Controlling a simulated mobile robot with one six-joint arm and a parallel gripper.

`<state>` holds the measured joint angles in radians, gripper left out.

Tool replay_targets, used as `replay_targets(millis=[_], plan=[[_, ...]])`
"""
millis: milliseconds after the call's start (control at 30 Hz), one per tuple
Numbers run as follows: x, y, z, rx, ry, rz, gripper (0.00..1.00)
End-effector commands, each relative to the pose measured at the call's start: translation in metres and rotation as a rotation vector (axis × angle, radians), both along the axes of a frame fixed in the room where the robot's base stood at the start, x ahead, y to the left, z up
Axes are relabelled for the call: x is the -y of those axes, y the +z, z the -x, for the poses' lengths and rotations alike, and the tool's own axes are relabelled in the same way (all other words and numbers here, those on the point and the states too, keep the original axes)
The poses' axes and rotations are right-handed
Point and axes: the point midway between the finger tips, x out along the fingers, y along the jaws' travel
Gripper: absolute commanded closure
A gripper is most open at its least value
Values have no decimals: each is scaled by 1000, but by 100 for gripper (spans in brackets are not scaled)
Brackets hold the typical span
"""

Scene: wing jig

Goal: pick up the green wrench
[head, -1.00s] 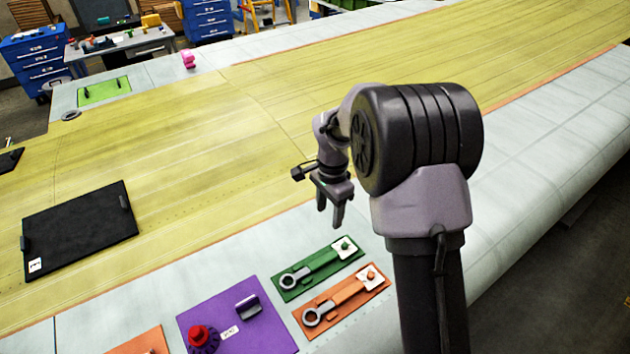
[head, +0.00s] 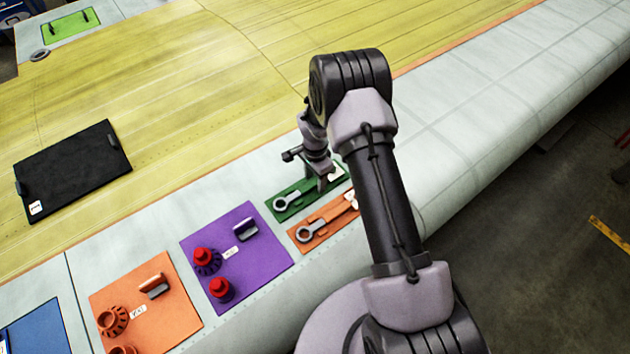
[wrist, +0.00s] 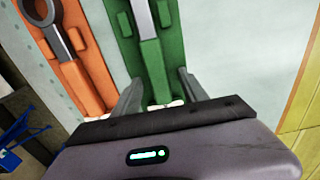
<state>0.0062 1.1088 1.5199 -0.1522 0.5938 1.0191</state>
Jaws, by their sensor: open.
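The green wrench (head: 287,203) lies on a green board on the pale edge of the wing, its grey ring end showing in the head view. In the wrist view its grey shaft and green handle (wrist: 155,68) run between my gripper's fingers. My gripper (head: 322,184) is open and empty above the handle end of the board, and partly hides that end. In the wrist view the two fingers (wrist: 159,78) stand on either side of the handle. I cannot tell how far above it they are.
An orange board with another wrench (head: 308,233) lies close beside the green board; it also shows in the wrist view (wrist: 57,30). A purple board (head: 262,265) with red-topped parts lies to the left. A black panel (head: 75,165) lies on the yellow wing skin.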

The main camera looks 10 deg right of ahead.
Motion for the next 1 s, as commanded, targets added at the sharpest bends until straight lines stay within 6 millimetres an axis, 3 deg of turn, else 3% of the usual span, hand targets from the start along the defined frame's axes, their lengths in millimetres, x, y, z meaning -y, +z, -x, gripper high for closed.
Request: replay_targets(millis=[133,400,1000], plan=[[0,0,0,0,0,0,49],[0,0,0,0,0,0,100],[0,1,0,-1,1,0,100]])
